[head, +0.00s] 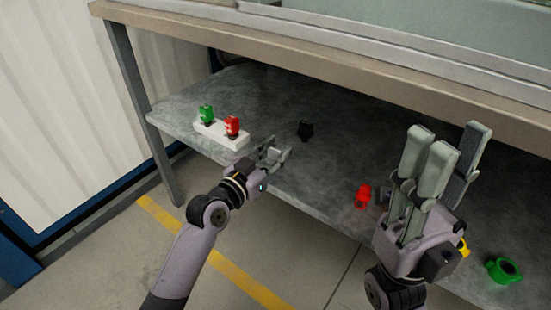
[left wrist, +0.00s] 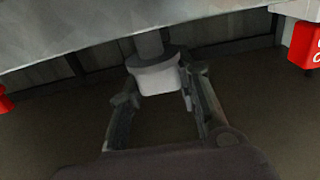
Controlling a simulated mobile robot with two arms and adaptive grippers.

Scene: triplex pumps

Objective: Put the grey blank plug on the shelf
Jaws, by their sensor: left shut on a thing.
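The grey blank plug (left wrist: 155,76) is between the fingers of my left gripper (left wrist: 158,106) in the left wrist view, with a darker stem on one end. In the head view my left gripper (head: 275,154) is shut on it at the front part of the grey shelf (head: 285,105), just right of a white block. The plug is hard to tell from the fingers there. I cannot tell whether it touches the shelf. My right gripper (head: 443,158) is open and empty, raised in front of the shelf's right part.
The white block (head: 217,134) carries a green (head: 206,113) and a red fitting (head: 232,126). A yellow part (head: 463,247) is mostly hidden. The tabletop edge (head: 330,65) overhangs.

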